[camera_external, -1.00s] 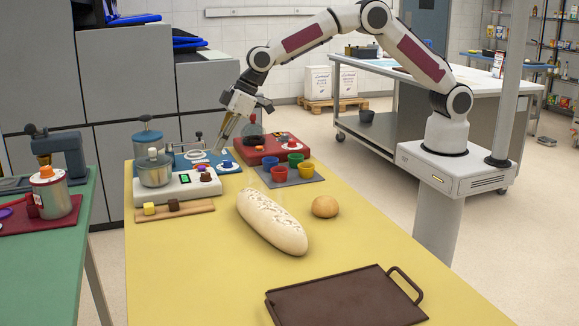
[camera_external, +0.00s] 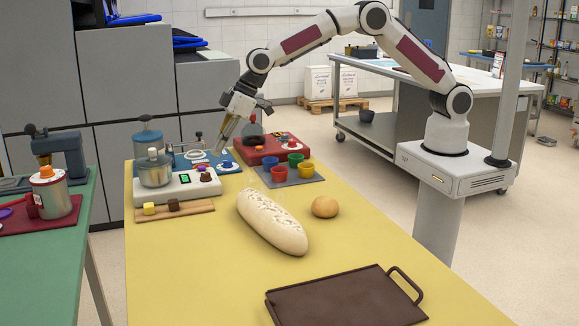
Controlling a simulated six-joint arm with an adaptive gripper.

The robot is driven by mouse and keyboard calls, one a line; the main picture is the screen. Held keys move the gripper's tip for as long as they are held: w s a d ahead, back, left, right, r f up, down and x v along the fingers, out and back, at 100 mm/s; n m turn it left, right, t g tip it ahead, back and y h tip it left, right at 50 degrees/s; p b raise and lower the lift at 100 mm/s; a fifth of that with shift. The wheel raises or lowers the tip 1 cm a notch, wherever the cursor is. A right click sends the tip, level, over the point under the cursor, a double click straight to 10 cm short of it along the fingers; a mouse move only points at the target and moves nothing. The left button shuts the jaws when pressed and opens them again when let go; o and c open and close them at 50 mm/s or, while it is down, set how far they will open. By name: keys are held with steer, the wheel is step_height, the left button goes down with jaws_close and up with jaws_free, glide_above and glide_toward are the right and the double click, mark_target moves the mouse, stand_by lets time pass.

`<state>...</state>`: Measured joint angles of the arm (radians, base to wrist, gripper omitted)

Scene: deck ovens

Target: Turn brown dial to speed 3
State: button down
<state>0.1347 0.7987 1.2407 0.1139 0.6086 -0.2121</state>
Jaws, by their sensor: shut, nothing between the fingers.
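A small brown dial (camera_external: 206,177) sits on the right part of the front of a white appliance (camera_external: 177,193), which carries a metal pot (camera_external: 154,171). A small green display (camera_external: 184,178) is left of the dial; its reading is too small to make out. My gripper (camera_external: 217,152) points down above and behind the dial, near the blue device. Its fingers are shut and empty, and they look apart from the dial. The dial's pointer and markings are too small to read.
A blue device (camera_external: 228,167) with a dial stands behind the white appliance. A red device (camera_external: 270,150) and a grey tray (camera_external: 302,178) with several coloured cups are to the right. A wooden board (camera_external: 193,208) with small blocks lies in front. Bread (camera_external: 272,222) lies on the yellow table.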

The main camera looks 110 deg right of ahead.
mark_target(212, 179)
steer(key=shift+f, duration=2.7)
steer(key=shift+w, duration=0.45)
steer(key=shift+s+a+f, duration=0.1)
steer(key=shift+a, duration=0.2)
steer(key=shift+s, duration=0.3)
steer(key=shift+d, duration=0.1)
stand_by(0.3)
step_height(212, 179, up, 6)
stand_by(0.8)
